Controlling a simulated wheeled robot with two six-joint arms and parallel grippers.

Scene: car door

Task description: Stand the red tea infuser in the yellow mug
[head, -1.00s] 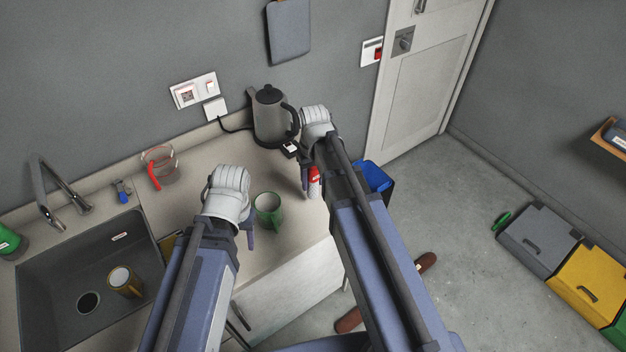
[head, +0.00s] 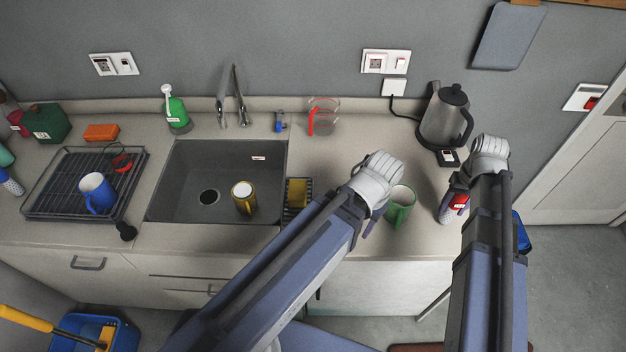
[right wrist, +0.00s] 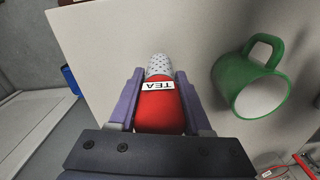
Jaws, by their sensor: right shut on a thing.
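The red tea infuser (head: 460,202) has a white "TEA" label and a pale, dotted mesh end. My right gripper (head: 454,197) is shut on its red body, which shows between both fingers in the right wrist view (right wrist: 160,110). It is over the right end of the counter, just in front of the kettle. The yellow mug (head: 237,203) stands in the sink, right of the drain, with its pale opening up. My left gripper (head: 376,214) is beside the green mug, on its left; its fingers are mostly hidden behind the hand.
The green mug (head: 399,209) stands on the counter (head: 330,240) between my grippers; it also shows in the right wrist view (right wrist: 232,82). The kettle (head: 443,118) is behind. The sink (head: 180,180) has a tap (head: 240,95) behind it. A sponge (head: 298,192) lies right of the sink.

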